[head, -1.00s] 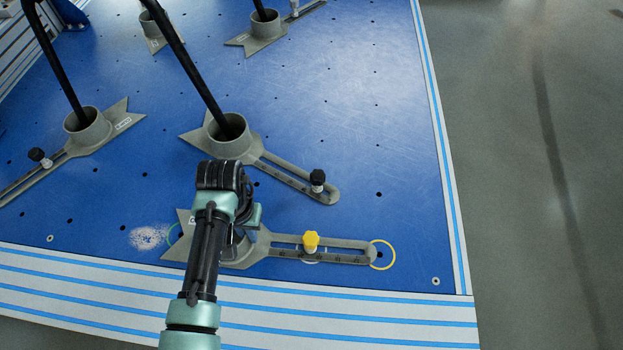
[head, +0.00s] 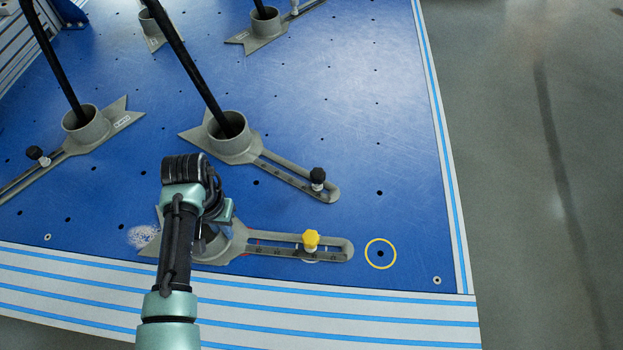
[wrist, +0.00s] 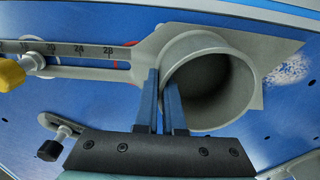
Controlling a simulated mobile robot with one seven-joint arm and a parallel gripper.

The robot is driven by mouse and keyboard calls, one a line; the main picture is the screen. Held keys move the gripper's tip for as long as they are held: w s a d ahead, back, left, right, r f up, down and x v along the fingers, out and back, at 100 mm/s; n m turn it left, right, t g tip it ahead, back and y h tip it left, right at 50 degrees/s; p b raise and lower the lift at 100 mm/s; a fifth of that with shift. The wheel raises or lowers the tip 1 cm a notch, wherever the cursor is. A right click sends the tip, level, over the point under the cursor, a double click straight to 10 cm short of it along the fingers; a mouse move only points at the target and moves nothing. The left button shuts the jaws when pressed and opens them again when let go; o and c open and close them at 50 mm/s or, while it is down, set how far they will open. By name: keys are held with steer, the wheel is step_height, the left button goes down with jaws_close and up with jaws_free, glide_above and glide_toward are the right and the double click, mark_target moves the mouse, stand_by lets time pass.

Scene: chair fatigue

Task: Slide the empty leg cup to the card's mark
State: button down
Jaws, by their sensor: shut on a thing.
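The empty leg cup (wrist: 236,90) is a grey open cylinder on a flat grey foot with a slotted arm (head: 275,246). In the wrist view its inside is bare. My gripper (wrist: 163,82) is shut on the cup's wall, one blue finger outside and one inside. In the head view my arm hides most of the cup and the gripper. A yellow knob (head: 311,238) stands in the slot, which has a printed scale up to 28 beside it. Red marks (wrist: 128,44) show near the slot's cup end. I cannot make out a card.
Another cup (head: 230,140) with a black leg and a black knob (head: 318,175) stands just behind. A second leg cup (head: 86,127) is at left. A yellow ring (head: 380,240) circles a hole beyond the slotted arm's end. A whitish patch (head: 142,236) lies left of the foot.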

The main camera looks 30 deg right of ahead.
steer(key=shift+w+a, duration=0.7)
steer(key=shift+a, duration=0.35)
steer(key=shift+w+a, duration=0.65)
steer(key=shift+a, duration=0.35)
steer(key=c, duration=1)
jaws_free()
steer(key=shift+c, duration=0.2)
step_height(320, 180, up, 6)
steer(key=p, duration=0.6)
steer(key=shift+d, duration=0.1)
